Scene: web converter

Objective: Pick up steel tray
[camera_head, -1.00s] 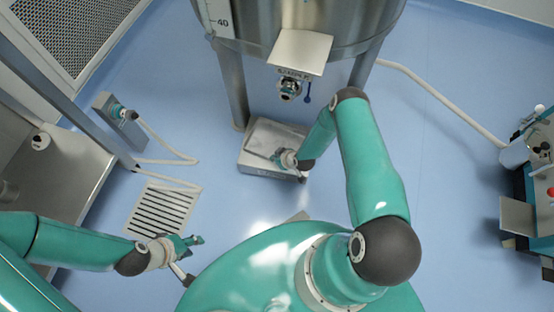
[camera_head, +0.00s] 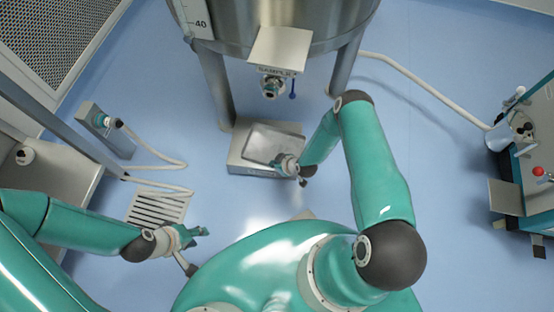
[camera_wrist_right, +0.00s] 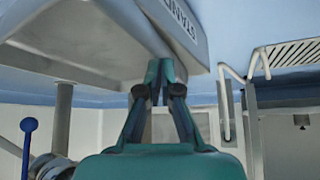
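The steel tray (camera_head: 270,142) is a shallow grey rectangle at the grey box-like stand (camera_head: 243,160) under the tank, in the middle of the head view. My right gripper (camera_head: 296,167) is at the tray's near right corner. In the right wrist view its two teal fingers (camera_wrist_right: 160,75) come together at the metal edge and appear shut on the tray's rim; the fingertips are partly hidden there. I cannot tell whether the tray is clear of the stand. My left gripper (camera_head: 200,232) is empty over the floor at lower left; its finger gap is too small to read.
The steel tank (camera_head: 290,20) stands on legs behind the tray, with a small shelf (camera_head: 280,50) and a sampling valve (camera_head: 272,86) above it. A floor drain grate (camera_head: 158,207) and hose lie left. A machine (camera_head: 535,170) stands right. Open blue floor lies between.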

